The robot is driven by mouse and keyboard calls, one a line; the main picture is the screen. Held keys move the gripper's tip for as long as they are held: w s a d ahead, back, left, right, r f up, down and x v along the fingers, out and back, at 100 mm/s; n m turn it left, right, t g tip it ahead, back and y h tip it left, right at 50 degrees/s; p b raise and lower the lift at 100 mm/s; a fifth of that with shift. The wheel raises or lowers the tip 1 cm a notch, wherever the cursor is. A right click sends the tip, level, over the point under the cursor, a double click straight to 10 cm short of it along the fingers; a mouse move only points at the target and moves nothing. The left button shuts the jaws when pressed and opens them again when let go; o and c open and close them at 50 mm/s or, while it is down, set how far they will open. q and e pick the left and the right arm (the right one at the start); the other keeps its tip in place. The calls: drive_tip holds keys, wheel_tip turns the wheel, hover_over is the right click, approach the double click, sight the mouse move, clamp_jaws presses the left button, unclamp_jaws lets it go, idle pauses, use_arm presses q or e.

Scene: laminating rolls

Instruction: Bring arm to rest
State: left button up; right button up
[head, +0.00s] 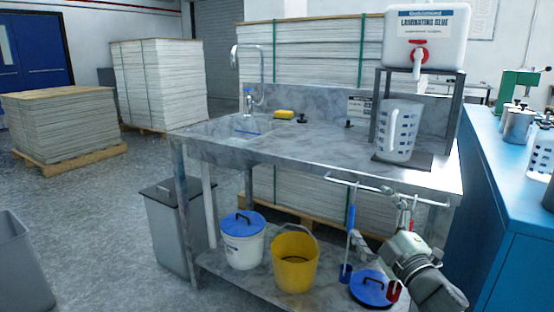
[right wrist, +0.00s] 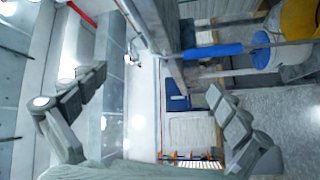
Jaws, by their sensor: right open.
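My right gripper (head: 374,215) is at the lower right of the head view, in front of the steel sink bench (head: 305,160) near its hanging rail (head: 345,181). Its fingers are spread apart with nothing between them. The right wrist view, turned on its side, shows the same gripper (right wrist: 157,82) open and empty. A blue-handled tool (head: 350,222) hangs from the rail close to the fingers; its blue grip (right wrist: 213,51) shows beyond them in the wrist view. A red tool (head: 394,291) is partly hidden by my arm. My left gripper is not in view.
The bench holds a measuring jug (head: 397,132) below a glue container (head: 425,38). Its lower shelf carries a yellow bucket (head: 295,262), a white bucket (head: 243,247) and a blue lid (head: 371,289). A blue counter (head: 505,190) stands right.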

drive_tip(key=s+d+f+m+g+h, duration=0.35)
drive_tip(key=s+f+m, duration=0.2)
drive_tip(key=f, duration=0.65)
drive_tip(key=s+d+f+m+g+h, duration=0.35)
drive_tip(key=s+f, duration=0.25)
drive_tip(key=f, duration=0.5)
use_arm(q)
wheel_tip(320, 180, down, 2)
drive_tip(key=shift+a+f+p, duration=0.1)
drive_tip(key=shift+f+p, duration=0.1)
drive_tip(key=shift+p, duration=0.2)
use_arm(e)
drive_tip(key=s+f+m+g, duration=0.2)
drive_tip(key=s+f+g, duration=0.2)
drive_tip(key=s+f, duration=0.3)
drive_tip(key=s+a+f+m+g, duration=0.1)
drive_tip(key=s+f+m+g, duration=0.2)
drive_tip(key=s, duration=1.4)
wheel_tip(320, 180, down, 5)
drive_tip(key=shift+f+g+y, duration=0.15)
drive_tip(key=shift+g+y, duration=0.25)
drive_tip(key=shift+g, duration=0.7)
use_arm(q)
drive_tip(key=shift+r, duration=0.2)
use_arm(e)
drive_tip(key=shift+w, duration=0.1)
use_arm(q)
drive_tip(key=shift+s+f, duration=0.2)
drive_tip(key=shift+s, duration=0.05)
